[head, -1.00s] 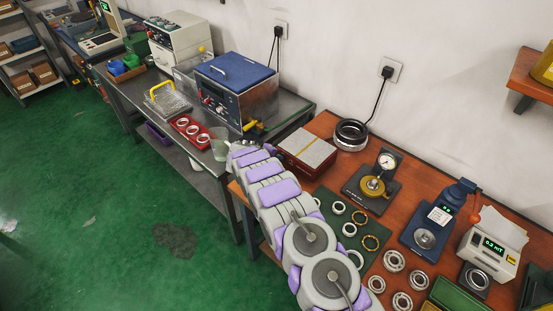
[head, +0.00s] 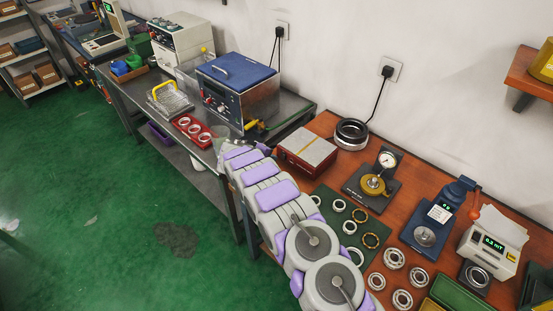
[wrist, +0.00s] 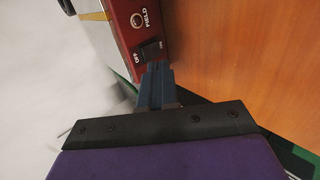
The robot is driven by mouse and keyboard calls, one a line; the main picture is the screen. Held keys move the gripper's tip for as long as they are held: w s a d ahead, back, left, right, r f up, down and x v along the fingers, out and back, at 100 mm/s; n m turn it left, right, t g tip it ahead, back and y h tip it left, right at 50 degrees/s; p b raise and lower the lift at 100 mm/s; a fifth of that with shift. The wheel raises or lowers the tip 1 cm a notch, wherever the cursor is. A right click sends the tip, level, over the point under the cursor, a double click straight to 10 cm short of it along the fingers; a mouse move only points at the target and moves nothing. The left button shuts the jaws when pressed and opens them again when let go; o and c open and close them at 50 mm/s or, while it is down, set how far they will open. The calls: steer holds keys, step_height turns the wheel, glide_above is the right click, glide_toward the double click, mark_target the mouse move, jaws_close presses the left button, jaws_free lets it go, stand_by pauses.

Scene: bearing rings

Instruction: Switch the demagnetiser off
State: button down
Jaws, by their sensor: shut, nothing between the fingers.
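The demagnetiser (head: 306,151) is a red box with a pale grey top and a yellow stripe. It sits on the orange-brown bench, just right of my arm's far end. In the wrist view its red end panel (wrist: 126,32) carries a round lamp marked FIELD (wrist: 138,20) and a black rocker switch (wrist: 151,50), with OFF printed on the switch's left side. My gripper (wrist: 156,68) is shut and empty, its blue-grey fingertips right at the switch's lower edge. I cannot tell whether they touch or press it, or which way the rocker is tipped.
The black ring-shaped device (head: 351,133) stands behind the demagnetiser, with its cord running to the wall socket. A dial gauge stand (head: 375,184) and a green mat with several rings (head: 345,203) lie to the right. A steel bench with a blue-lidded tank (head: 236,89) stands left.

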steer(key=w+d+r+p+v, duration=0.1)
steer(key=v, duration=0.8)
steer(key=shift+s+a+r+p, duration=0.15)
steer(key=shift+r+p, duration=0.15)
steer(key=shift+r, duration=0.35)
steer(key=s+d+r+m+g+h, duration=0.1)
steer(key=s+d+r+m+g, duration=0.15)
steer(key=d+r, duration=0.4)
steer(key=s+d+r+m+g, duration=0.1)
steer(key=s+d+r, duration=0.35)
steer(key=d, duration=0.25)
steer(key=s+d+r+m+g, duration=0.2)
steer(key=s+d+r, duration=0.65)
steer(key=s, duration=0.35)
steer(key=s+d+r+m+g+y, duration=0.1)
steer(key=s+r+y, duration=0.1)
steer(key=s, duration=0.7)
steer(key=s+d+r+m+g+y, duration=0.2)
steer(key=s, duration=0.7)
steer(key=s+a+y, duration=0.1)
steer(key=s+a, duration=0.1)
steer(key=s, duration=0.7)
steer(key=s+a+y, duration=0.2)
steer(key=s+a, duration=0.1)
steer(key=s, duration=0.7)
steer(key=shift+s+f+m+y, duration=0.3)
steer(key=shift+f+m, duration=0.05)
steer(key=shift+m, duration=0.1)
